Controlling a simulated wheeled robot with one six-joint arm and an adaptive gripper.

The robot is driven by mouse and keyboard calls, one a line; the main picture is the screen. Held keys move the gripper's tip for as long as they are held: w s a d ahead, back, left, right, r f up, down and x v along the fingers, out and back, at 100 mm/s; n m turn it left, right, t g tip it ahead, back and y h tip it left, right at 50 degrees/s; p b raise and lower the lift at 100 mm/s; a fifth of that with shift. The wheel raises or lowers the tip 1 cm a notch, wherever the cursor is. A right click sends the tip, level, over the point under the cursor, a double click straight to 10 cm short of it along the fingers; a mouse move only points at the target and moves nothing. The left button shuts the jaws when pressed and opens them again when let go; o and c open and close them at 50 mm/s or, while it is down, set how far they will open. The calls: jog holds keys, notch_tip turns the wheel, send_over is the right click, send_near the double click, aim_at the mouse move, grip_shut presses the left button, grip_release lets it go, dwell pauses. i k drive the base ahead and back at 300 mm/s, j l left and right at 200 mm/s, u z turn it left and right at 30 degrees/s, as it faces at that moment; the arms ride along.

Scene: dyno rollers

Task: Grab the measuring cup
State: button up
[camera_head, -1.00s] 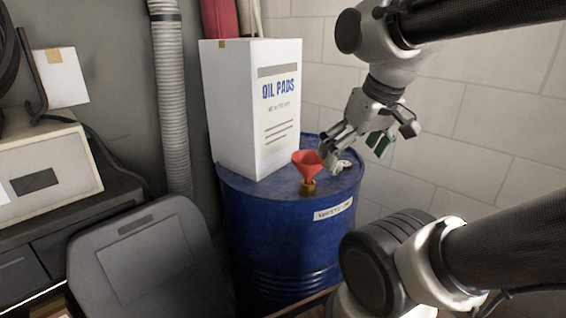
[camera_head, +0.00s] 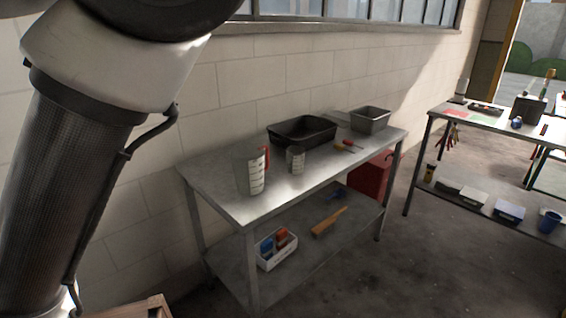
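A large translucent measuring cup (camera_head: 251,172) with dark graduation marks stands upright near the left end of a metal table (camera_head: 232,207). A red part shows at its right side, perhaps its handle. A smaller, greyer measuring cup (camera_head: 295,160) with marks stands just right of it, apart from it. I cannot tell which of the two the task means. My arm fills the left of the view, but my gripper is out of the picture.
A black tray (camera_head: 303,130), a grey bin (camera_head: 370,119) and small tools with red and yellow handles (camera_head: 346,146) share the tabletop. A white box (camera_head: 279,258) sits on the lower shelf. Another table (camera_head: 480,118) stands at right; open floor lies in front.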

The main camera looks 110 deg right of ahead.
aim_at(295, 161)
jog(key=i+z, duration=0.1)
jog(key=z, duration=2)
jog(key=l+z, duration=0.15)
jog(key=z, duration=1.6)
jog(key=l+u, duration=0.1)
jog(key=u, duration=0.35)
jog(key=l+u, duration=0.15)
jog(key=u, duration=0.3)
jog(key=l+u, duration=0.1)
jog(key=u, duration=0.3)
jog(key=i+l, duration=0.1)
jog(key=l, duration=2.2)
jog(key=i+l+u, duration=0.1)
jog(key=l, duration=2.15)
